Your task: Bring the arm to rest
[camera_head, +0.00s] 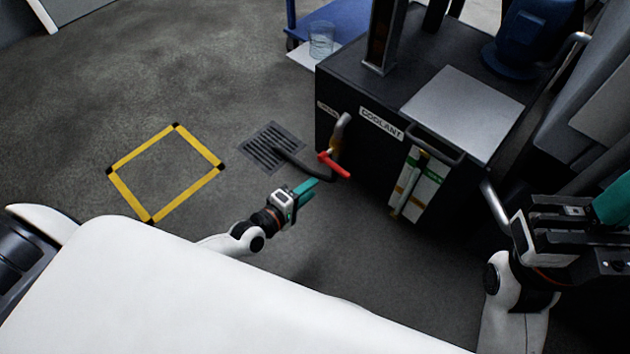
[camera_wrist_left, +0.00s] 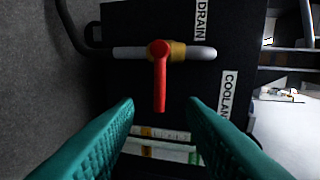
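My left gripper (camera_head: 304,190) reaches out over the floor in front of the black coolant cabinet (camera_head: 350,135). In the left wrist view its two teal fingers (camera_wrist_left: 162,104) are spread wide with nothing between them. The red valve lever (camera_head: 334,165) lies beyond the fingertips, apart from them. In the left wrist view the lever (camera_wrist_left: 160,80) stands crosswise to its grey pipe (camera_wrist_left: 200,53). My right gripper (camera_head: 604,210) is at the right edge of the head view, partly cut off; its fingertips are not clear.
A dark hose (camera_head: 290,157) runs from the valve to a floor grate (camera_head: 271,147). A yellow-taped square (camera_head: 196,143) marks bare floor at left. A blue cart (camera_head: 340,20) carries a clear container (camera_head: 321,40).

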